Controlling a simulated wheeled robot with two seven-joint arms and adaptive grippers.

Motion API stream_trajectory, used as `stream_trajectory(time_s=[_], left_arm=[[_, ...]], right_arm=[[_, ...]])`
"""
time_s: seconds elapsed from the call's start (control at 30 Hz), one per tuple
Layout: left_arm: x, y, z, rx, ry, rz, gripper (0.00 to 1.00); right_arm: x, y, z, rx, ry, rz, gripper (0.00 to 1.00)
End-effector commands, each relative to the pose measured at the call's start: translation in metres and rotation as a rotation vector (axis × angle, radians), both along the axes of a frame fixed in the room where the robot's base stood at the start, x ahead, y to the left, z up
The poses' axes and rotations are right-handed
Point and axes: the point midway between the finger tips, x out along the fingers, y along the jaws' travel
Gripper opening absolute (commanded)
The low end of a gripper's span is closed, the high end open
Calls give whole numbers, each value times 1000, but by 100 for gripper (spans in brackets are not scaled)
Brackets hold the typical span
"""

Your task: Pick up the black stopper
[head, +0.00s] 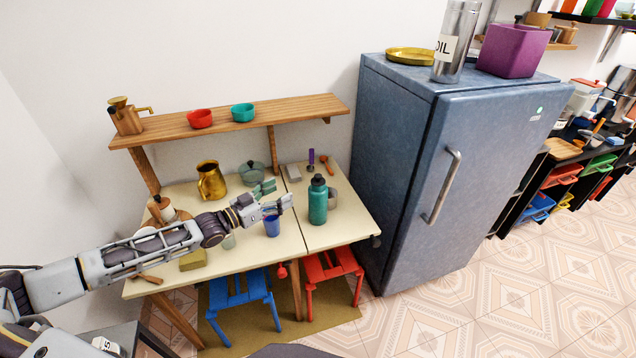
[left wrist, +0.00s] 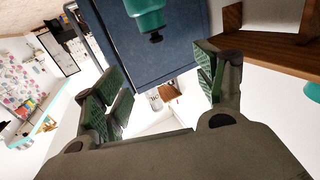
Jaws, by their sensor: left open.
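The black stopper (head: 318,179) sits on top of a teal bottle (head: 318,206), which stands upright on the right part of the cream table. My left gripper (head: 280,194) is open and empty, a little left of the bottle and near the height of its neck. In the left wrist view the bottle (left wrist: 146,12) hangs upside down at the top edge, with the stopper (left wrist: 156,37) below it. There the stopper shows between the spread green-padded fingers (left wrist: 160,74), apart from both. My right gripper is not in view.
A golden jug (head: 210,181) and a glass pot (head: 252,172) stand behind. A wooden shelf (head: 235,119) overhangs the back; a blue fridge (head: 470,165) stands right.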

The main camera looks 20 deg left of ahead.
Motion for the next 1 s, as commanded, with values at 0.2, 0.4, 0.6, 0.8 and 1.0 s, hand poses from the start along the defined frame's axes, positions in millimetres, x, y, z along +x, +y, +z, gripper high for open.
stream_trajectory(time_s=[0.2,0.4,0.6,0.8,1.0], left_arm=[[7,-4,0,-1,-1,1,71],[17,-11,0,-1,-2,1,71],[26,-18,0,-1,-1,0,71],[37,-24,0,-1,-1,1,71],[47,-31,0,-1,-1,0,71]], right_arm=[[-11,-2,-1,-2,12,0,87],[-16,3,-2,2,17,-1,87],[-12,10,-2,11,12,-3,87],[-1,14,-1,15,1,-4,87],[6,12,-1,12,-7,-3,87]])
